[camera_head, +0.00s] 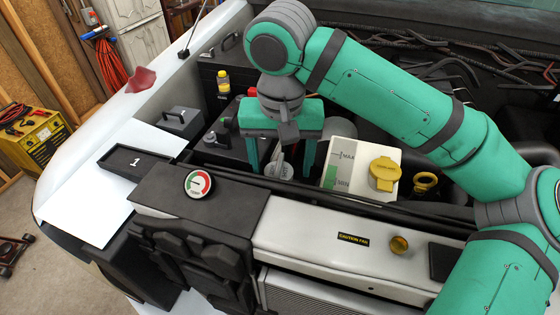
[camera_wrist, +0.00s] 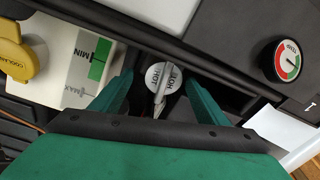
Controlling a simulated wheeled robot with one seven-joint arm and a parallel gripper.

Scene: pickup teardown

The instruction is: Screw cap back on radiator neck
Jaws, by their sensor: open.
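The radiator cap (camera_wrist: 163,76) is a round light-grey cap with a raised bar and "HOT" lettering. It shows in the wrist view between my two green fingers, with a gap on each side. In the head view the cap (camera_head: 279,170) is partly visible below my gripper (camera_head: 281,173), behind the dark front crossbar. My gripper is open and points down, its fingers on either side of the cap. The radiator neck is hidden, and I cannot tell how the cap sits on it.
A white coolant tank (camera_head: 342,158) with a yellow cap (camera_head: 384,174) stands close to the right of my gripper. A temperature gauge (camera_head: 198,184) lies on the dark front panel. An empty tray marked 1 (camera_head: 134,161) rests on the left fender. A dark battery box is behind left.

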